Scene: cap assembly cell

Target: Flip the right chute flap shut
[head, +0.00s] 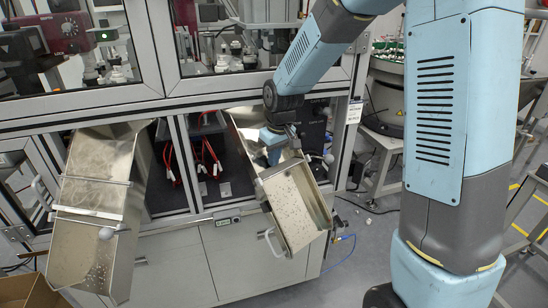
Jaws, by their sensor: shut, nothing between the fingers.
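The right chute (297,210) is a sheet-metal trough that slopes out of the cabinet towards me. Its lower part is uncovered and shows small dark specks on its floor. A metal crossbar (279,171) spans the chute at mid-length, and a loop handle (272,243) sits on its lower left side. I cannot tell the flap apart from the chute's other sheet metal. My gripper (274,159) is shut and empty, low over the upper part of the right chute, just above the crossbar. I cannot tell whether it touches the metal.
The left chute (95,195) has a metal crossbar and a round knob (106,233). Red-handled cables (210,158) hang in the open bay between the chutes. Glazed cabinet doors (240,35) stand above. A cardboard box (32,291) is at the lower left. My arm fills the right side.

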